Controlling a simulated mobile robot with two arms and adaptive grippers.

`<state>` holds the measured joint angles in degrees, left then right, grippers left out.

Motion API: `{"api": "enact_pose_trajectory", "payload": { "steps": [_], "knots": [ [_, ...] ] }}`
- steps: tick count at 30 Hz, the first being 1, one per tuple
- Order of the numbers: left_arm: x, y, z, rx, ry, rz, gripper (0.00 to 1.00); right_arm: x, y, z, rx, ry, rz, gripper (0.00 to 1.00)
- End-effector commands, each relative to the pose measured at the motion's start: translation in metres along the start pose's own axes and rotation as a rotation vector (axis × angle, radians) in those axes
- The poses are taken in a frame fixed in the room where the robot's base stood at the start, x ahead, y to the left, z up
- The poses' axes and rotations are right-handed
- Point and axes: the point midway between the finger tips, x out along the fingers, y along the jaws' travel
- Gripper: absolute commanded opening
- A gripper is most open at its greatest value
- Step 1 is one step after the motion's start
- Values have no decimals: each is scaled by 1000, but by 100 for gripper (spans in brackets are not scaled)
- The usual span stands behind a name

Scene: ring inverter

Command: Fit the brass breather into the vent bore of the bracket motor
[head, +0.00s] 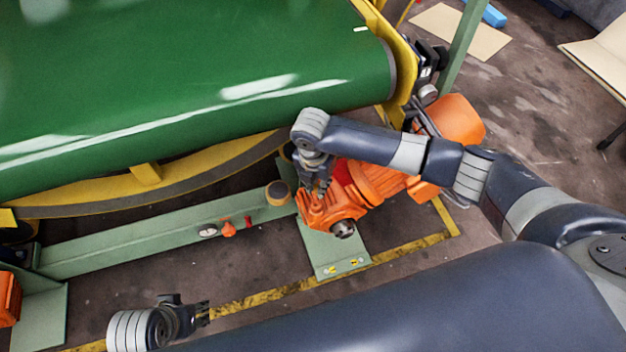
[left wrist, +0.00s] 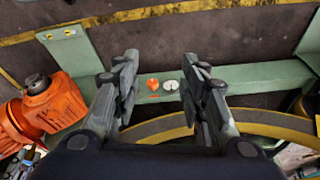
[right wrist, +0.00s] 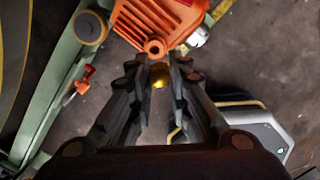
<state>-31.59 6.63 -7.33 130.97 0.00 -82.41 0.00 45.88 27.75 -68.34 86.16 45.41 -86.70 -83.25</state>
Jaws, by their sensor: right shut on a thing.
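The orange bracket motor (head: 332,210) sits on a green plate beside the conveyor. It also shows in the left wrist view (left wrist: 48,108). In the right wrist view its ribbed housing (right wrist: 160,15) has a round boss with a dark bore (right wrist: 155,46) facing my gripper. My right gripper (head: 322,190) is shut on the brass breather (right wrist: 159,76), held between the fingertips just short of the boss, with a small gap in the picture. The breather is hidden in the head view. My left gripper (head: 203,313) is open and empty, also in its wrist view (left wrist: 160,75).
On the green beam (head: 130,240) lie a white disc (head: 207,231), an orange piece (head: 229,229) and a small red piece (head: 248,221). A tan-topped round post (head: 278,192) stands close to the motor. The green conveyor belt (head: 180,70) fills the upper left.

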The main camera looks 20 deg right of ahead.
Motion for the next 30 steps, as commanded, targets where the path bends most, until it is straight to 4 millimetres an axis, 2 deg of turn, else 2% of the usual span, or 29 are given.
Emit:
{"api": "enact_pose_trajectory", "payload": {
  "steps": [1, 6, 17, 23, 30],
  "knots": [
    [-2, 0, 1, 0, 4, -1, 39, 6, 2, 1, -34, 0, 4, 0],
    [-12, -1, 0, -1, 8, -2, 39, 10, 5, 4, -101, 1, 12, 0],
    [-13, -1, -1, -1, 8, -2, 39, 9, 5, 4, -107, 1, 12, 0],
    [-4, 0, 0, 0, 3, -1, 39, 8, 5, 4, -110, 1, 12, 0],
    [20, 1, 4, 2, -11, 2, 39, 8, 5, 5, -117, -1, 16, 0]
  ]
}}
